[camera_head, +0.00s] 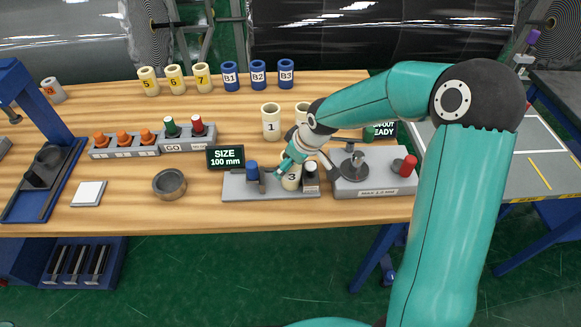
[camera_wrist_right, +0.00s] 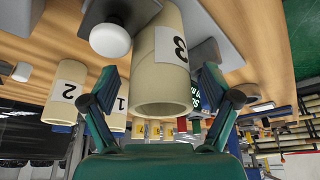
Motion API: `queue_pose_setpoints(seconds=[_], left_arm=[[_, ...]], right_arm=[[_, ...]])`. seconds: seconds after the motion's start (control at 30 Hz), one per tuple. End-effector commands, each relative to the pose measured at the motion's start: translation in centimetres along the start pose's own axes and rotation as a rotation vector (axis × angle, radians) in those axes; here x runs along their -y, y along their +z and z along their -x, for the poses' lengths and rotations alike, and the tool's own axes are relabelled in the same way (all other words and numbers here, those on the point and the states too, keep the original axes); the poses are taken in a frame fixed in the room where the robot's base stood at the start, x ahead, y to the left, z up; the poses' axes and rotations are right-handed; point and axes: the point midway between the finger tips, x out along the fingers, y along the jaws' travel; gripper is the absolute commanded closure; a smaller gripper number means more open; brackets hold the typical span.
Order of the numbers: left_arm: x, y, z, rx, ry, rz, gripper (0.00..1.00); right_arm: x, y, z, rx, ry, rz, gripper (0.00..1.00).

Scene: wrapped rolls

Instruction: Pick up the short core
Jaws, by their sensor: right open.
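A cream core labelled 3 (camera_head: 291,179) stands on a grey gauge block, beside a display reading SIZE 100 mm (camera_head: 226,158). It also shows in the right wrist view (camera_wrist_right: 160,72), between the two fingers. My right gripper (camera_head: 297,158) is open around the upper part of core 3; I cannot tell whether the fingers touch it. Cream core 1 (camera_head: 271,122) stands behind, with another cream core (camera_head: 302,112) partly hidden by my right arm. My left gripper is not in view.
The gauge block (camera_head: 240,190) carries a blue knob (camera_head: 252,170). A grey unit (camera_head: 372,185) with a red knob stands close right. A dark ring (camera_head: 169,184) lies left. Cream and blue cores (camera_head: 230,76) line the back. The front left-centre table is fairly clear.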

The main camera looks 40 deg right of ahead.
Motion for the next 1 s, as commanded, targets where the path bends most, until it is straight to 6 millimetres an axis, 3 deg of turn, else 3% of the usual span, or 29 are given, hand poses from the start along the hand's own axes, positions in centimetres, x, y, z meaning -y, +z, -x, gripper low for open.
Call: queue_pose_setpoints(seconds=[0.27,0.7,1.0], left_arm=[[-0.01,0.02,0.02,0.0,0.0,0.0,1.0],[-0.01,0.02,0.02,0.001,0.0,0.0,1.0],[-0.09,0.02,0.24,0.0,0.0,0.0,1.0]], right_arm=[[-0.01,0.02,-0.32,0.0,0.0,0.0,0.14],[0.0,-0.03,-0.27,-0.001,0.0,0.0,0.86],[0.01,-0.18,0.03,-0.002,0.0,0.001,0.87]])
